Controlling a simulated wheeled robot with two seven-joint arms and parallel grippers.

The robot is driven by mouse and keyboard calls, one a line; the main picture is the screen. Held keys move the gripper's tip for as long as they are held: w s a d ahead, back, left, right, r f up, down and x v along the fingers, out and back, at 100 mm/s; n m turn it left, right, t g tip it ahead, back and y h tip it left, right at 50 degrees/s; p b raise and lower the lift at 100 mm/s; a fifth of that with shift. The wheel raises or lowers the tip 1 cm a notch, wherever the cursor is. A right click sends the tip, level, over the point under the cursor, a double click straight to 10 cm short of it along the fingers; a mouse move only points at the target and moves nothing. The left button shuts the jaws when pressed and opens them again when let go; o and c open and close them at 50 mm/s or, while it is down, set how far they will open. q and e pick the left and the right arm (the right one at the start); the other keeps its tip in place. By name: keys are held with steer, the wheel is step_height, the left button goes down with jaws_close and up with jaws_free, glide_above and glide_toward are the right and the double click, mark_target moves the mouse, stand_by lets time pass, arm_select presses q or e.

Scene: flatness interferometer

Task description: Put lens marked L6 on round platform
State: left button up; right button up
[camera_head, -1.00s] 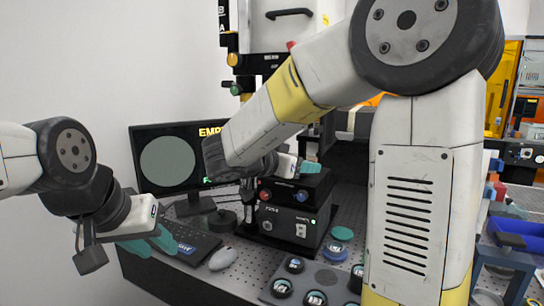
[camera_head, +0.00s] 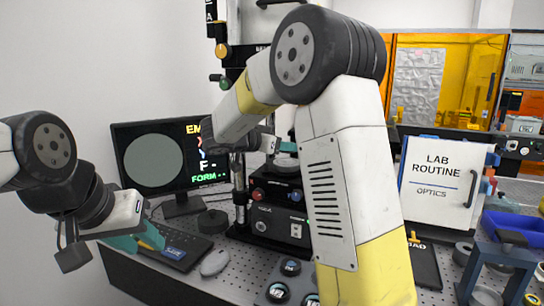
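Several dark round lens holders (camera_head: 290,267) sit in a grey tray at the bottom centre, partly hidden by my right arm; their marks are too small to read, so I cannot tell which is L6. A grey disc, perhaps the round platform (camera_head: 286,163), shows above the black instrument box (camera_head: 283,212), partly hidden behind my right arm. My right gripper (camera_head: 277,146) is beside this disc, mostly hidden; I cannot tell its opening or whether it holds anything.
A monitor (camera_head: 152,160) stands at the back left, with a keyboard (camera_head: 178,246) and mouse (camera_head: 214,262) before it. A "LAB ROUTINE" board (camera_head: 440,180), a blue bin (camera_head: 508,228) and grey rings stand at the right. My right arm covers the centre.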

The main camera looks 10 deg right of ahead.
mark_target(282, 163)
steer(key=shift+w, duration=0.3)
steer(key=shift+w+f, duration=0.1)
steer(key=shift+f, duration=1.65)
steer(key=shift+f, duration=0.1)
steer(key=o, duration=1.4)
steer(key=shift+a, duration=0.1)
steer(key=v, duration=1.2)
